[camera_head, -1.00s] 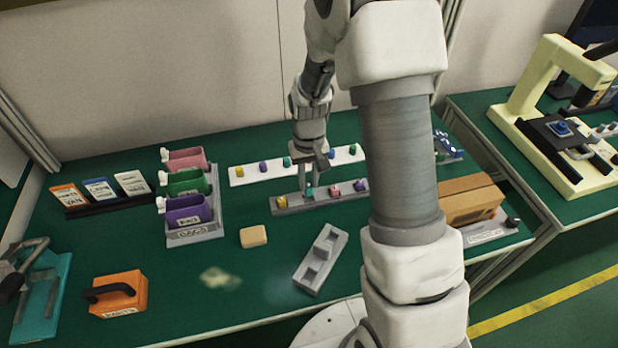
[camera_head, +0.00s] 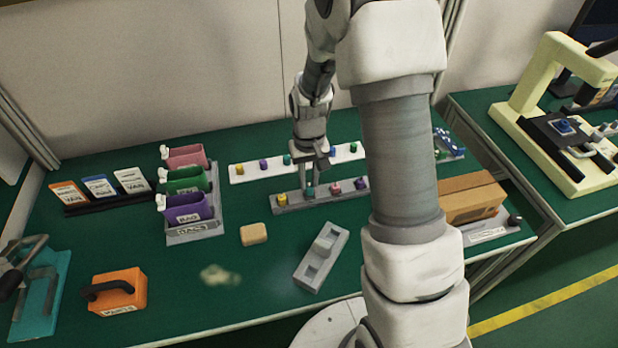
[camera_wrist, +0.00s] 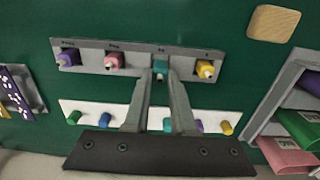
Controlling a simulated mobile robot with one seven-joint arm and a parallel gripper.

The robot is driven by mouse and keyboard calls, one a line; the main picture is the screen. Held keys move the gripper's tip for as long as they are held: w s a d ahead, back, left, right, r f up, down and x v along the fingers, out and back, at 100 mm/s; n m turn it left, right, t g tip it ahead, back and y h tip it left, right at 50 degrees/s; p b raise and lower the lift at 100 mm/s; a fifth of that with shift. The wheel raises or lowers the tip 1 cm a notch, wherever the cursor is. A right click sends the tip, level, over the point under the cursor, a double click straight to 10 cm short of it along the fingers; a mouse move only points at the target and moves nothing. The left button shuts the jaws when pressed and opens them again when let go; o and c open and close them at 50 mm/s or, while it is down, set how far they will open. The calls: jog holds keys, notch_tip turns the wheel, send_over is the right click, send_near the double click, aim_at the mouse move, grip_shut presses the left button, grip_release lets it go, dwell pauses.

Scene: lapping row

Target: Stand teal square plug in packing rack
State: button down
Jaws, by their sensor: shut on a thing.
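The teal plug (camera_head: 309,191) stands in the long grey rack strip, third from the left in the wrist view (camera_wrist: 160,66). My gripper (camera_head: 314,178) points down over the strip with its fingertips at this plug. In the wrist view the two fingers (camera_wrist: 160,76) are shut on the plug's sides, with its lower part hidden. The plug still looks seated in the strip.
Yellow, pink and purple plugs share the grey strip (camera_head: 296,208). A white strip (camera_head: 242,179) with several coloured plugs lies just behind. Coloured bins (camera_head: 187,210) stand left, a cardboard box (camera_head: 472,199) right. A tan block (camera_head: 253,234) sits on the green table, with clear room around it.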

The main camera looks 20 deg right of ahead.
aim_at(309, 182)
jog(key=shift+f, duration=0.2)
dwell(0.7)
jog(key=shift+f+b, duration=0.3)
jog(key=shift+b, duration=0.15)
jog(key=shift+f+b, duration=0.45)
jog(key=shift+f, duration=0.2)
jog(key=c, duration=0.7)
grip_release()
notch_tip(309, 182, up, 17)
jog(key=p, duration=0.3)
jog(key=shift+r, duration=0.2)
